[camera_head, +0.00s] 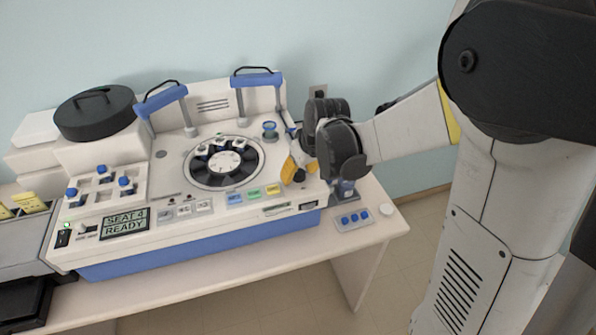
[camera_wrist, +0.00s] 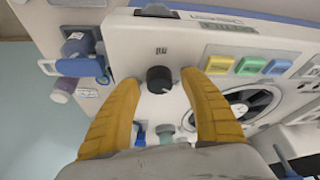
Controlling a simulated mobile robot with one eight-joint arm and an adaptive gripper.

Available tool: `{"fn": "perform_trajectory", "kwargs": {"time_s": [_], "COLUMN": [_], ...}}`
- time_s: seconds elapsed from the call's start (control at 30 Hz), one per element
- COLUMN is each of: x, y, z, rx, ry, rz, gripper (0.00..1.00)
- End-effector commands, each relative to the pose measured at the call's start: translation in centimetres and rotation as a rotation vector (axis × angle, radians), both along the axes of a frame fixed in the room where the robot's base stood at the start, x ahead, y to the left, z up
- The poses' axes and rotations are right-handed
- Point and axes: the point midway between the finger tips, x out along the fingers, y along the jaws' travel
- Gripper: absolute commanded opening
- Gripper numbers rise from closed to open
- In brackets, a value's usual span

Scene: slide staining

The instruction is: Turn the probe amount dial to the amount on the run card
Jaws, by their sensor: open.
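A black round dial (camera_wrist: 159,79) sits on the machine's white top panel in the wrist view. A small dark mark or label (camera_wrist: 161,50) is beside it, too small to read. My gripper (camera_wrist: 159,84) has its two yellow fingers spread, one on each side of the dial, with gaps between fingers and knob. In the head view my gripper (camera_head: 291,167) is over the right end of the machine, and its dark body partly hides that area. A pale strip with small print (camera_wrist: 217,18) lies along the machine's front edge; I cannot read an amount on it.
The staining machine (camera_head: 190,250) stands on a table. Its display (camera_head: 125,222) reads "SEAT 4 READY". Coloured buttons (camera_wrist: 248,66) and a round slide carousel (camera_head: 223,162) are near the dial.

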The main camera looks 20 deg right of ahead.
Motion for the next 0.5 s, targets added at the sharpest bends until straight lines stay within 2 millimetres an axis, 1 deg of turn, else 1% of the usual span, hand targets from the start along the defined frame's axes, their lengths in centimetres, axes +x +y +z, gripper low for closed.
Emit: {"fn": "perform_trajectory", "kwargs": {"time_s": [0.1, 0.17, 0.2, 0.27, 0.3, 0.5], "x": [0.00, -0.01, -0.01, 0.00, -0.01, -0.01], "y": [0.00, 0.00, 0.00, -0.01, 0.00, 0.00], "z": [0.03, 0.04, 0.04, 0.04, 0.04, 0.04], "rx": [0.000, 0.000, 0.000, 0.000, 0.000, 0.000], "ry": [0.000, 0.000, 0.000, 0.000, 0.000, 0.000], "rz": [0.000, 0.000, 0.000, 0.000, 0.000, -0.001], "gripper": [0.51, 0.32, 0.20, 0.01, 0.00, 0.00]}}
